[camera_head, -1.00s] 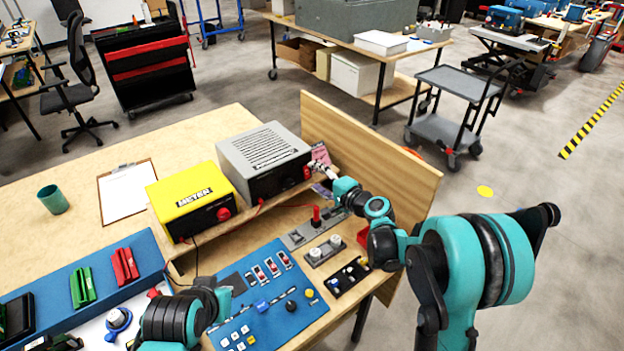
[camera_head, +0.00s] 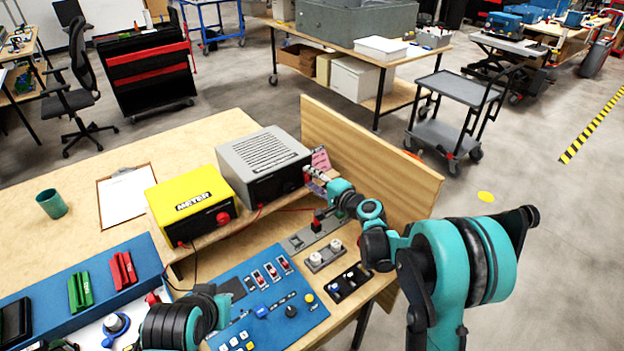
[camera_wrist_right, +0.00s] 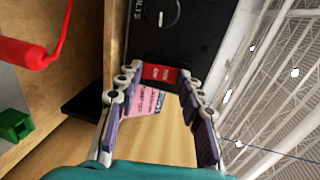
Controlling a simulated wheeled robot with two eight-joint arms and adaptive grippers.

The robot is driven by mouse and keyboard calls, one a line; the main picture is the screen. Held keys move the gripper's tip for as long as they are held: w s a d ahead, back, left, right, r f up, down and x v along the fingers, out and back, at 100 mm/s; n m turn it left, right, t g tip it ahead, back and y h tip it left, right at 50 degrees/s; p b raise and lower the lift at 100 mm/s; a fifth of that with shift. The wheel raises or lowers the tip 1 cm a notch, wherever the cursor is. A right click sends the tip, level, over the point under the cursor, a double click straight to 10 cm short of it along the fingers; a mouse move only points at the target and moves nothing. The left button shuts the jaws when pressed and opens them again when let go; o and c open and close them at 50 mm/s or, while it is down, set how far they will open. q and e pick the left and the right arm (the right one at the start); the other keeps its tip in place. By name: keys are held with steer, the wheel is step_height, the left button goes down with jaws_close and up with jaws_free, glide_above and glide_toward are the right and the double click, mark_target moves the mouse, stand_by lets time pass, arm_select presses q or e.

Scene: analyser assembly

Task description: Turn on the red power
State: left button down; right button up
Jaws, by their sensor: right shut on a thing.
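The grey power box (camera_head: 262,163) with a black front stands on the wooden shelf, beside the yellow meter (camera_head: 190,205). In the right wrist view, a small red power switch (camera_wrist_right: 158,73) sits on the box's black front (camera_wrist_right: 178,45), below a round dial (camera_wrist_right: 161,12). My right gripper (camera_head: 309,174) is at the right end of that front. Its fingertips (camera_wrist_right: 160,77) are on either side of the red switch, shut on it.
A blue control panel (camera_head: 262,315) with switches and knobs lies in front of the shelf. A wooden side board (camera_head: 375,155) stands just behind my right gripper. A red plug with a cable (camera_wrist_right: 30,53) and a pink card (camera_wrist_right: 145,107) are close by.

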steer(key=shift+f+t+y, duration=0.25)
steer(key=shift+t+y, duration=0.35)
steer(key=shift+t, duration=0.15)
steer(key=shift+f+t+y, duration=0.25)
steer(key=shift+t+y, duration=0.35)
steer(key=shift+t, duration=0.15)
steer(key=o, duration=1.2)
steer(key=shift+c, duration=0.2)
steer(key=v, duration=0.7)
steer(key=shift+s, duration=0.25)
steer(key=shift+d, duration=0.15)
